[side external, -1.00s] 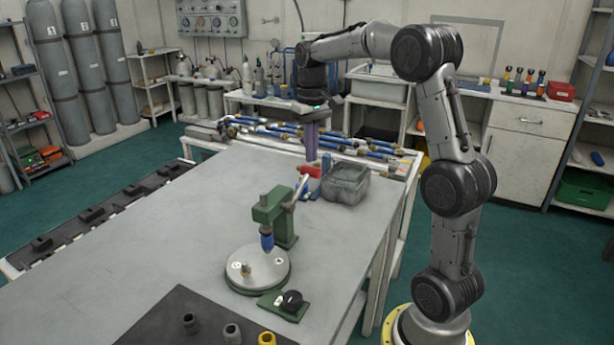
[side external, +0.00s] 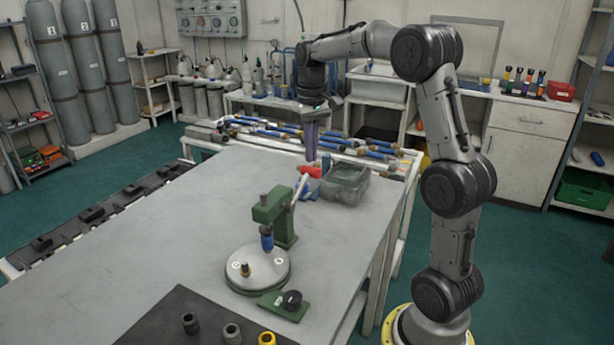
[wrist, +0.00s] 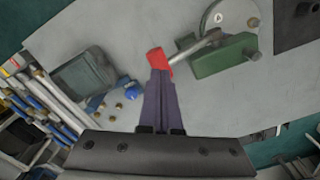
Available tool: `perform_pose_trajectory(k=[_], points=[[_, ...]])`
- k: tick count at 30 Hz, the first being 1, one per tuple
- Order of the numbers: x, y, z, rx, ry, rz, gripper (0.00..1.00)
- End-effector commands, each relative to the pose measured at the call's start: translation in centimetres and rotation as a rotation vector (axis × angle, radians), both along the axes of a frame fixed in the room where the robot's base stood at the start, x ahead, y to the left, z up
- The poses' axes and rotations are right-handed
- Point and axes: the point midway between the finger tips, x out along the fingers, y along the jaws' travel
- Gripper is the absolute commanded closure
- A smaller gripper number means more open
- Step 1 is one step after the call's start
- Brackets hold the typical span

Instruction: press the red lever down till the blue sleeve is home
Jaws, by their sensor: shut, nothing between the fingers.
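The green press (side external: 272,215) stands on the grey table, with a pale lever arm running up to the red lever (side external: 310,172). The lever is raised. The blue sleeve (side external: 266,240) sits under the press head, above the round metal plate (side external: 258,270); whether it touches anything below is unclear. My gripper (side external: 311,158) is shut and empty, pointing down at the red lever's end. In the wrist view the shut fingers (wrist: 160,100) overlap the red lever (wrist: 158,58); I cannot tell whether they touch it. The sleeve is not visible there.
A grey open bin (side external: 345,185) stands right behind the lever, with small blue parts (wrist: 115,105) beside it. A green block with a black knob (side external: 290,300) and a dark mat (side external: 190,310) lie in front. The table's left part is clear.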

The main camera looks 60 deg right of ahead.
Motion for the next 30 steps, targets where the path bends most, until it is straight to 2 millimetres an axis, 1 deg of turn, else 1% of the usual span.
perform_pose_trajectory(k=[11, 30], points=[[0.0, 0.0, -0.1, 0.0, 0.0, 0.0, 1.0], [0.0, 0.0, -1.9, 0.001, 0.002, 0.0, 1.0]])
